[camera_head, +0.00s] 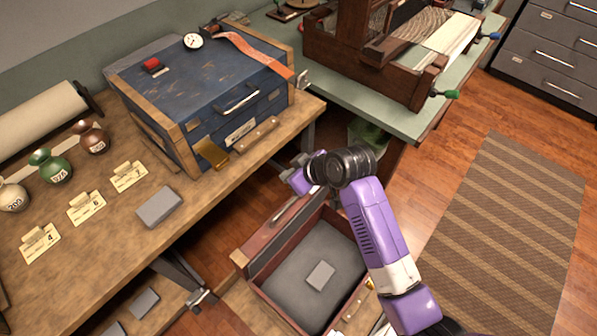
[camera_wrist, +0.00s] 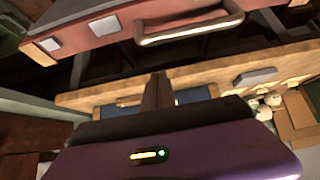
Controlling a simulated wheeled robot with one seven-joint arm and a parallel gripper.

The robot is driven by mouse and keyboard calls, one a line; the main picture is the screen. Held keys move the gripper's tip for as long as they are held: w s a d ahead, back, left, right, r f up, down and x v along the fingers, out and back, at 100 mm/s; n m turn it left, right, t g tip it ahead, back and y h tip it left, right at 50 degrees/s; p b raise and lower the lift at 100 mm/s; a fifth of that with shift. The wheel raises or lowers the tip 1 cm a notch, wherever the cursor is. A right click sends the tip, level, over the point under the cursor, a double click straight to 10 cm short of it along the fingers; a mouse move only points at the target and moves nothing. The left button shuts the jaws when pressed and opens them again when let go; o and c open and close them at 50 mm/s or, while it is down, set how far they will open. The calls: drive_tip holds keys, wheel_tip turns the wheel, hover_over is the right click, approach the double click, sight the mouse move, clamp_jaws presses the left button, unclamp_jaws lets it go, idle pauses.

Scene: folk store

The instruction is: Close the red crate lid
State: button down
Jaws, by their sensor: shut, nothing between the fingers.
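The red crate (camera_head: 268,293) stands low beside the workbench, open, with a grey-lined inside and a small grey block (camera_head: 320,275) in it. Its red lid (camera_head: 262,238) stands raised along the far left side, with a metal handle on it. In the wrist view the lid (camera_wrist: 105,38) spans the top, with its handle (camera_wrist: 190,27) towards the right. My gripper (camera_head: 298,178) is above the lid's upper right end in the head view. In the wrist view its fingers (camera_wrist: 158,90) are together and empty, apart from the handle in the picture.
A blue crate (camera_head: 205,95) stands on the wooden workbench (camera_head: 110,235) at upper left. Small vases, cards and a grey block lie on the bench. A green table (camera_head: 335,105) with a loom is behind. Floor with a striped rug (camera_head: 510,220) is clear at right.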

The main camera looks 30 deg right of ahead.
drive_tip(key=shift+s+d+f+p, duration=0.2)
drive_tip(key=shift+s, duration=0.4)
drive_tip(key=shift+s+d+f+p, duration=0.15)
drive_tip(key=shift+s+d+p, duration=0.05)
drive_tip(key=shift+s, duration=0.4)
drive_tip(key=shift+s+d+f, duration=0.15)
drive_tip(key=shift+s+f, duration=0.2)
drive_tip(key=shift+s, duration=0.25)
drive_tip(key=shift+f, duration=0.1)
